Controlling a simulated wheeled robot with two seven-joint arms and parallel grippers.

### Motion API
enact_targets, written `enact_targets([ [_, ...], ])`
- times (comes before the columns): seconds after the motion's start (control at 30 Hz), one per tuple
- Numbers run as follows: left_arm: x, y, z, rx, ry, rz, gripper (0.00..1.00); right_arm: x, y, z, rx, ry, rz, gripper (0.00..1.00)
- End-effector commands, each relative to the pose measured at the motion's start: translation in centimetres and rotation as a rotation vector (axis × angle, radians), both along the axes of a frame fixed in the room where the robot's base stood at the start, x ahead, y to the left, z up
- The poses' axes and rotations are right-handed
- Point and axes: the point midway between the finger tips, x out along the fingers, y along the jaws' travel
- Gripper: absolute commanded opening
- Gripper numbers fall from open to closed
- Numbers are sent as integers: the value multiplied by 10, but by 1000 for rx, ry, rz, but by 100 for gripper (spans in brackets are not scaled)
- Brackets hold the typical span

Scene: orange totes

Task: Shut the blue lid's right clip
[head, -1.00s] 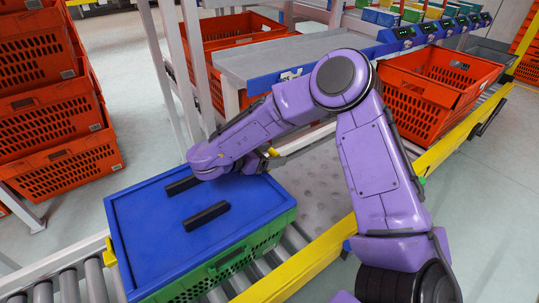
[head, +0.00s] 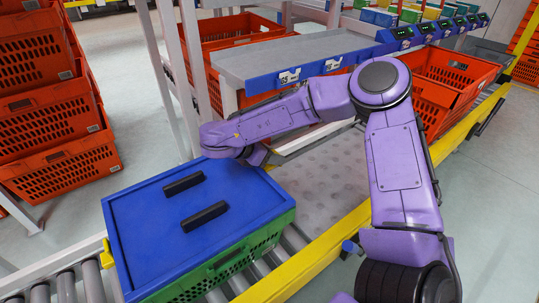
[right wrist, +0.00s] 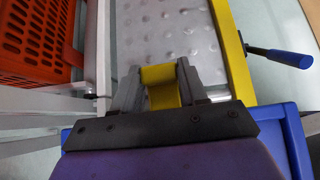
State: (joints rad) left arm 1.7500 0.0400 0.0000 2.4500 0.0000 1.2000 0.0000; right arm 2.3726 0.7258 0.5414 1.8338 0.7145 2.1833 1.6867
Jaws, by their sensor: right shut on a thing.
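The blue lid (head: 160,225), with two black bars (head: 203,217) on top, lies on the green crate (head: 215,272). The lid's right clip (right wrist: 160,88) is yellow and shows between my gripper fingers in the right wrist view; my gripper hides it in the head view. My right gripper (head: 258,155) is at the crate's far right end, shut on this clip. It also shows in the right wrist view (right wrist: 163,78). The other yellow clip (head: 107,253) is at the crate's left end. I cannot tell the right clip's exact angle. My left gripper is not in view.
The crate stands on a roller conveyor (head: 70,287) with a yellow side rail (head: 300,270). A dimpled metal plate (head: 325,190) is right of it. A grey shelf (head: 290,60) stands behind. Orange totes (head: 60,165) are stacked at left, with another (head: 450,80) at right.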

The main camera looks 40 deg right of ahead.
Motion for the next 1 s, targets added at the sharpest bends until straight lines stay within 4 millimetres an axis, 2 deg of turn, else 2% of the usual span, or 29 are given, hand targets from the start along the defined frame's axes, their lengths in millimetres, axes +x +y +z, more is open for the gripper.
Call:
enact_targets([
  [0.4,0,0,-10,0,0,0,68,-2,-13,-14,396,-47,-5,12],
  [1.0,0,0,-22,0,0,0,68,-2,-19,-39,960,-109,-3,12],
])
